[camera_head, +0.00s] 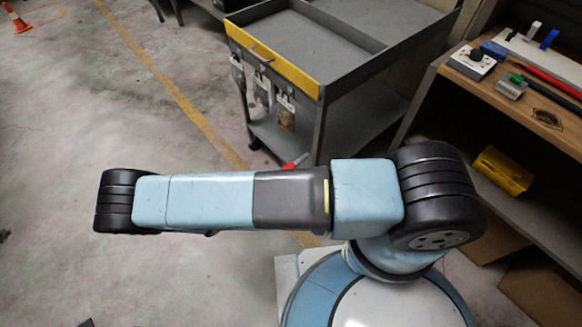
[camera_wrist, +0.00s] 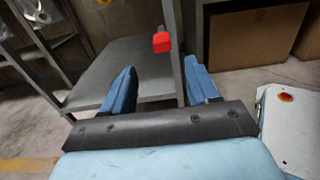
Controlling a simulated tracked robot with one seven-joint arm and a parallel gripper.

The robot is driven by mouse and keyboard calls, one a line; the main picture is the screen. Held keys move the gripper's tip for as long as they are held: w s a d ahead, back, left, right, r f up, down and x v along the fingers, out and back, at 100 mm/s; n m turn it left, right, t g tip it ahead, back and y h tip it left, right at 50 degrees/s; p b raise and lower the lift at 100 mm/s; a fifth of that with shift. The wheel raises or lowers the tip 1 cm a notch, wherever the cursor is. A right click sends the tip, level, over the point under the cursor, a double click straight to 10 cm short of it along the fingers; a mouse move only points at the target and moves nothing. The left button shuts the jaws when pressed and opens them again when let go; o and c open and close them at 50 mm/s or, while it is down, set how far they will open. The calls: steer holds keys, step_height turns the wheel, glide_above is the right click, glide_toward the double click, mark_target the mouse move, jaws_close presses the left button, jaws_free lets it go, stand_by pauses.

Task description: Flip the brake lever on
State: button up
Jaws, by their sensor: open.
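The brake lever (camera_wrist: 161,42) shows in the wrist view as a small red block beside a grey upright of the cart. In the head view, a red lever end (camera_head: 295,161) shows at the cart's lower corner, partly hidden behind my arm. The grey cart (camera_head: 273,68) has a yellow front edge. My gripper (camera_wrist: 160,65) has its two blue fingers spread wide with nothing between them. The red lever appears just beyond the fingertips, between them in the picture, and looks apart from both. My gripper cannot be made out in the head view.
A wooden workbench (camera_head: 447,73) with small tools stands at the right, with a yellow box (camera_head: 502,171) beneath. A cardboard box (camera_wrist: 253,37) stands behind the cart upright. The cart's lower shelf (camera_wrist: 90,72) lies left of the lever.

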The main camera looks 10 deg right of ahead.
mark_target(296, 163)
steer(key=x, duration=1.4)
steer(key=shift+s+f, duration=0.1)
steer(key=shift+f, duration=0.05)
jaws_close()
